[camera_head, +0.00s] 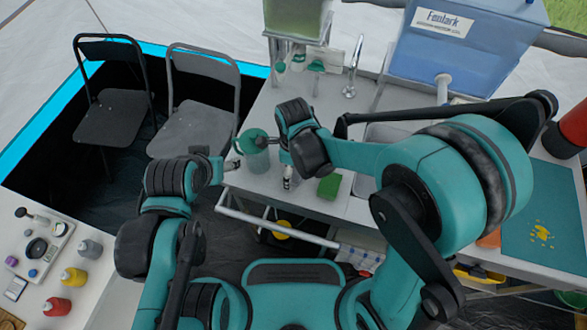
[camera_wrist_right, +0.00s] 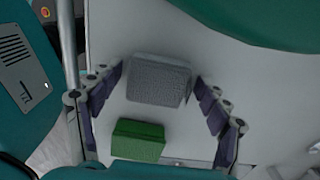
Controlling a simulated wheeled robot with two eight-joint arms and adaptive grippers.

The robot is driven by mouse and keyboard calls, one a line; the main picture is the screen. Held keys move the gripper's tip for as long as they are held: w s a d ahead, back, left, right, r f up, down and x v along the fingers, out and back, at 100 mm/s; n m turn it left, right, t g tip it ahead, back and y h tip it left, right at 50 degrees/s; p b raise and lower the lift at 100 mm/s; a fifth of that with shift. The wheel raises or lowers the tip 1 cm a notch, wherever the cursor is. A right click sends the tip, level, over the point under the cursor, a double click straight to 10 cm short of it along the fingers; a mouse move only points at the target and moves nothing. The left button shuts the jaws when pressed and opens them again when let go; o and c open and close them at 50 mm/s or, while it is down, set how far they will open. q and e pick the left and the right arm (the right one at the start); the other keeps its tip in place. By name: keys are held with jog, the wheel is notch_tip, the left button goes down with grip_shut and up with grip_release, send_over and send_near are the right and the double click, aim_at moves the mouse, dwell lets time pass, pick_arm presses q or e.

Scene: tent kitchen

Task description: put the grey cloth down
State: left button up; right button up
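The grey cloth (camera_wrist_right: 158,80) is a folded, block-like piece in the right wrist view, over the light counter. My right gripper (camera_wrist_right: 160,72) has its fingers spread on either side of it, with narrow gaps at the cloth's edges. In the head view the right gripper (camera_head: 287,180) points down over the counter's front part, and its wrist hides the cloth.
A green sponge (camera_wrist_right: 138,140) lies close to the cloth, also in the head view (camera_head: 328,187). A tap (camera_head: 350,75) and a blue water tank (camera_head: 465,45) stand behind. Two folding chairs (camera_head: 195,128) are left. A side table (camera_head: 85,235) holds several bottles.

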jog(key=shift+r+p, duration=0.3)
jog(key=shift+p, duration=0.05)
notch_tip(320, 180, up, 7)
jog(key=p, duration=0.3)
jog(key=shift+p, duration=0.3)
jog(key=shift+r, duration=0.5)
jog(key=s+d+r+n+t, duration=0.2)
jog(key=d+r+n, duration=0.3)
jog(key=d+n, duration=0.4)
jog(key=s+d+r+n+t, duration=0.3)
jog(key=d+r+n+t, duration=0.2)
jog(key=d+n, duration=0.3)
jog(key=n, duration=0.4)
jog(key=shift+s+d+n, duration=0.25)
jog(key=shift+d+n, duration=0.05)
jog(key=shift+d, duration=0.1)
